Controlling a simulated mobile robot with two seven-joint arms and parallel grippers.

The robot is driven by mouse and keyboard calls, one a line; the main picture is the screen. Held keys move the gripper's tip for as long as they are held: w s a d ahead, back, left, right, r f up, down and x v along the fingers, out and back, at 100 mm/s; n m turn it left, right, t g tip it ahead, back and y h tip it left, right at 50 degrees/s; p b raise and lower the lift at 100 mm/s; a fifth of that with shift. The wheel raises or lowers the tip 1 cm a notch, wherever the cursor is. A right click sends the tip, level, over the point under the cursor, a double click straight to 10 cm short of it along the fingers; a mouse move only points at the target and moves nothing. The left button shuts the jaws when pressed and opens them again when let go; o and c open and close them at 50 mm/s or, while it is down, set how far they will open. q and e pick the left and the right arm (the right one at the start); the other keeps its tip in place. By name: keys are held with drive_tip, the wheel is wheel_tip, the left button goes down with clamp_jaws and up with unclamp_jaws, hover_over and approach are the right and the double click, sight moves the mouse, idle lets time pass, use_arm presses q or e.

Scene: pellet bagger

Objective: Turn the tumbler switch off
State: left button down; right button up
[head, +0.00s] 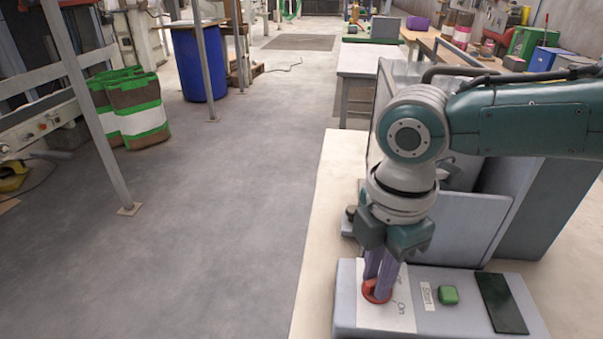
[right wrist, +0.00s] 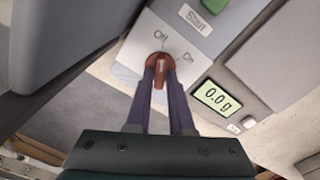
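The tumbler switch (head: 376,291) is a red rotary knob on a white label on the grey control box (head: 345,318). It also shows in the right wrist view (right wrist: 160,62), with "Off" printed just above it and "On" to its right. My right gripper (head: 379,278) points down at the knob. In the right wrist view its two purple fingers (right wrist: 161,84) lie on either side of the knob's raised grip, with no clear gap. The fingers partly hide the knob, so I cannot tell exactly which mark it points to. My left gripper is in neither view.
A green Start button (head: 447,295) and a dark panel (head: 501,303) sit right of the switch. A display reading 0.0 g (right wrist: 217,99) shows in the right wrist view. A grey machine panel (head: 465,228) stands behind the box.

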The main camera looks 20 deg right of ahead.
drive_tip(key=o, duration=0.3)
drive_tip(key=shift+o, duration=0.2)
wheel_tip(320, 180, up, 20)
drive_tip(key=p, duration=0.2)
idle(0.4)
drive_tip(key=s+a+f+m+t+y, duration=0.1)
drive_tip(key=s+a+f+m+y, duration=0.1)
drive_tip(key=s+a+f, duration=0.3)
drive_tip(key=s+a+f+m+t+y, duration=0.1)
drive_tip(key=a+f+m, duration=0.15)
drive_tip(key=a, duration=0.35)
drive_tip(key=s+d+f+m+t+h+p, duration=0.1)
drive_tip(key=s+d+f+m+t+h, duration=0.15)
drive_tip(key=s+d+m, duration=0.7)
wheel_tip(320, 180, up, 37)
drive_tip(key=a+m+p, duration=0.1)
drive_tip(key=p, duration=3.7)
drive_tip(key=shift+a+r+m+g, duration=0.2)
drive_tip(key=shift+m+g, duration=0.2)
drive_tip(key=shift+g, duration=0.05)
